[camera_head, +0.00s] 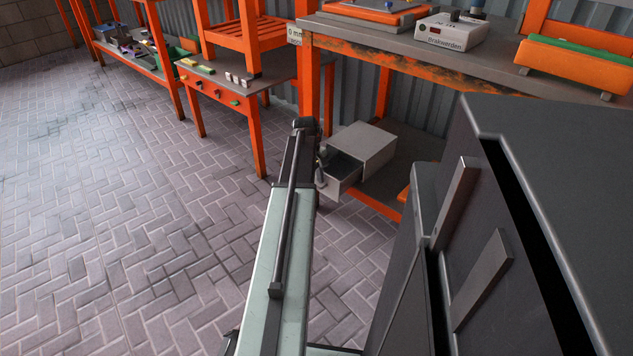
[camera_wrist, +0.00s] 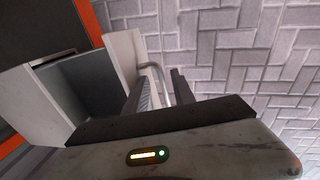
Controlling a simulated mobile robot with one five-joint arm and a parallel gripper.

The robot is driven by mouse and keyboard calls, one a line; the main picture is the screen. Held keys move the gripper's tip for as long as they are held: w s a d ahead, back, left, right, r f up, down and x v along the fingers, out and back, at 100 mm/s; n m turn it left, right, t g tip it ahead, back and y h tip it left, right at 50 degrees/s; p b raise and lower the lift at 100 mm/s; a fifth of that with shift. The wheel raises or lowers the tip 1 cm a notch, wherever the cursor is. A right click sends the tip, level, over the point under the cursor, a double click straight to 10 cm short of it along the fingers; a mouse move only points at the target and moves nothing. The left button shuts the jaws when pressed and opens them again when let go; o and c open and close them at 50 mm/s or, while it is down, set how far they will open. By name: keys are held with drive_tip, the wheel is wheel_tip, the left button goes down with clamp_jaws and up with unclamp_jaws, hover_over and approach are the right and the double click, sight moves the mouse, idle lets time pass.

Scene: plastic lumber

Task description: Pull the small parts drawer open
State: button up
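The small parts drawer (camera_head: 341,175) is a light grey box drawer, pulled partly out of its grey cabinet (camera_head: 368,142) on the low shelf under the workbench. In the wrist view the drawer's front panel (camera_wrist: 123,58) stands away from the cabinet, and its dark grey interior shows. A curved grey handle (camera_wrist: 156,72) sticks out from the front panel. My gripper (camera_wrist: 160,85) is at the handle, with its two dark fingers apart and the handle between them. The handle runs close to the right finger; I cannot tell whether they touch. In the head view my gripper (camera_head: 321,168) is small and partly hidden.
An orange-framed workbench (camera_head: 385,48) stands over the cabinet, with a white device (camera_head: 451,32) on top. A lower orange table (camera_head: 225,85) stands to the left. A dark grey cabinet-like body fills the right side. The brick floor (camera_head: 130,210) at left is clear.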

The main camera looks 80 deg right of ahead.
wheel_tip(320, 180, up, 8)
drive_tip(key=a+p, duration=0.1)
drive_tip(key=p, duration=0.6)
drive_tip(key=shift+w+f+p, duration=0.15)
drive_tip(key=shift+w+p, duration=0.15)
drive_tip(key=shift+w, duration=0.1)
drive_tip(key=shift+a, duration=0.1)
